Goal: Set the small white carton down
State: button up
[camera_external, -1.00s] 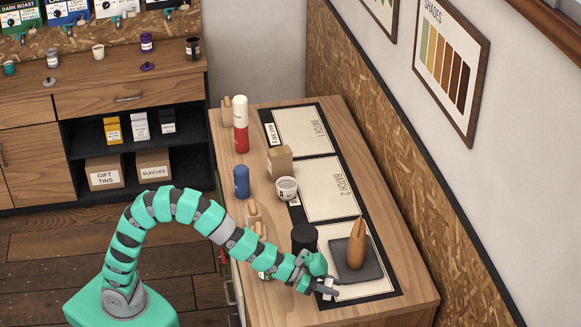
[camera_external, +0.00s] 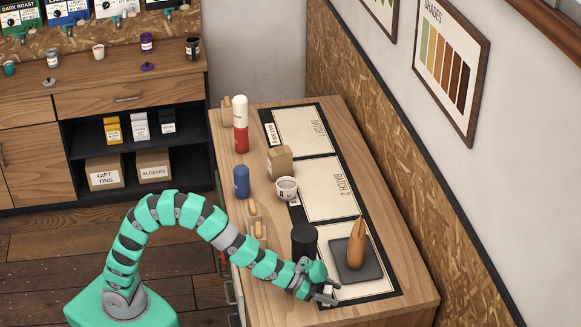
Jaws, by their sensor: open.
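My gripper (camera_external: 328,294) is at the near end of the counter, low over the near edge of the third mat. Its fingers are apart. A small white block, which looks like the small white carton (camera_external: 328,288), shows between the fingers and is partly covered by them. I cannot tell whether a finger still touches it, or exactly how its base meets the surface.
A dark square tray (camera_external: 368,272) with a brown pointed object (camera_external: 357,243) lies just right of my gripper. A black cylinder (camera_external: 304,241) stands close behind my wrist. A white cup (camera_external: 287,189), tan box (camera_external: 279,160) and blue cylinder (camera_external: 241,182) stand farther back.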

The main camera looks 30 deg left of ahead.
jog(key=p+v, duration=0.2)
jog(key=v, duration=1)
dwell(0.3)
